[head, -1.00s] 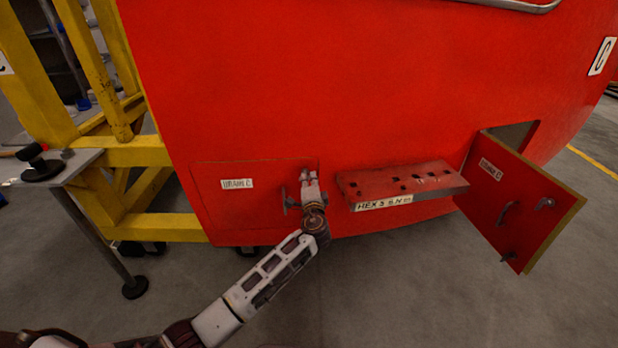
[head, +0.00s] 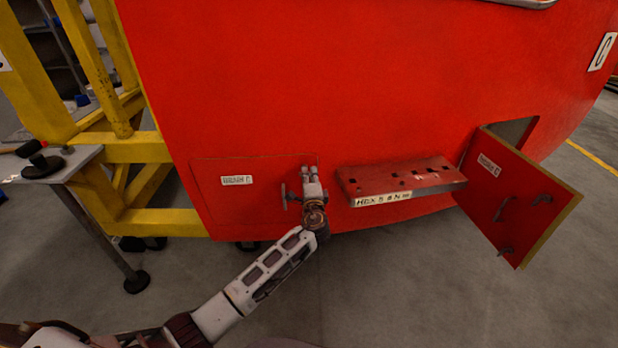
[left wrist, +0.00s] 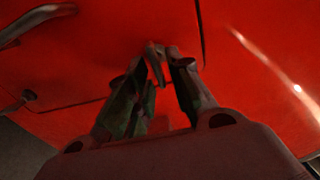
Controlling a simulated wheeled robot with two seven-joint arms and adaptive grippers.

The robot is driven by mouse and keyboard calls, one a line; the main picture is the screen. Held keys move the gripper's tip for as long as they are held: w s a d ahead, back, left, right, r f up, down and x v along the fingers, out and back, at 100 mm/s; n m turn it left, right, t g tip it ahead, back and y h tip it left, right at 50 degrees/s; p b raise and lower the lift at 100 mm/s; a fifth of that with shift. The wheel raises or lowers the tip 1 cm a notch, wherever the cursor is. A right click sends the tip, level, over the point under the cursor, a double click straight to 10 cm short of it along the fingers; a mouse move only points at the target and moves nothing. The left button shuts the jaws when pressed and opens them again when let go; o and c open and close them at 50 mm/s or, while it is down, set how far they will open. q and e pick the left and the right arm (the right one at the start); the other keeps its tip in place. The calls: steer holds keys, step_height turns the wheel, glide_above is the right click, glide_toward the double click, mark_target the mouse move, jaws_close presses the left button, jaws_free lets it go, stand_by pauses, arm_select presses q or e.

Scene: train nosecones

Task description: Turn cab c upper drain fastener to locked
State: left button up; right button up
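The closed red drain hatch (head: 225,205) with a small white label is at the lower left of the cab in the head view. My left gripper (head: 310,168) is at the hatch's upper right edge. In the left wrist view its fingers (left wrist: 156,55) come close together around a small grey fastener (left wrist: 157,70), apparently gripping it. In the head view the gripper hides that fastener, so its turn angle cannot be read there. A grey handle (head: 284,196) sits just left of the gripper; it also shows in the left wrist view (left wrist: 32,22). My right gripper is not in view.
A red shelf (head: 400,178) with holes and a label juts out right of the gripper. An open red hatch door (head: 515,205) swings out further right. A yellow frame (head: 150,150) and a grey table (head: 60,165) stand at the left.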

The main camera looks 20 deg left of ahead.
arm_select(q)
steer(key=v, duration=1.2)
stand_by(0.6)
stand_by(0.5)
steer(key=shift+r, duration=0.1)
